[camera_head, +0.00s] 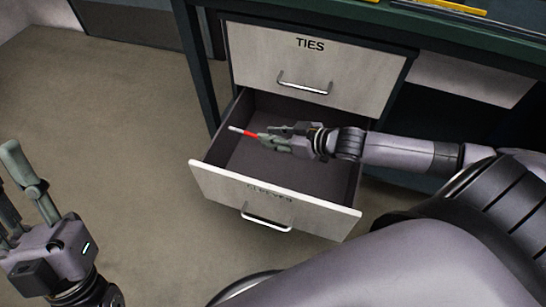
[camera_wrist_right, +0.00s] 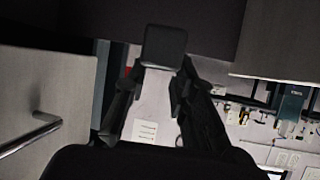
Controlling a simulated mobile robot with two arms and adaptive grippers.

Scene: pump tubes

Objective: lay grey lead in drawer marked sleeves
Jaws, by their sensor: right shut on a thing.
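The lead (camera_head: 249,132) shows a pale grey tip and a red section, sticking out to the left from my right gripper (camera_head: 268,139). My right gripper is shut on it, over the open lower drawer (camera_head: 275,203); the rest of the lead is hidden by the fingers. The drawer is pulled out, its inside dark and bare where I see it. Its front lettering is dim and hard to read. In the right wrist view, the dark fingers (camera_wrist_right: 163,62) come together, with a small red patch beside them. My left gripper (camera_head: 10,185) is open and empty, away at the left.
A closed drawer marked TIES (camera_head: 312,75) with a bar handle is above the open one. The dark green bench top (camera_head: 480,32) overhangs at the upper right. Bare floor (camera_head: 110,120) lies left of the drawers.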

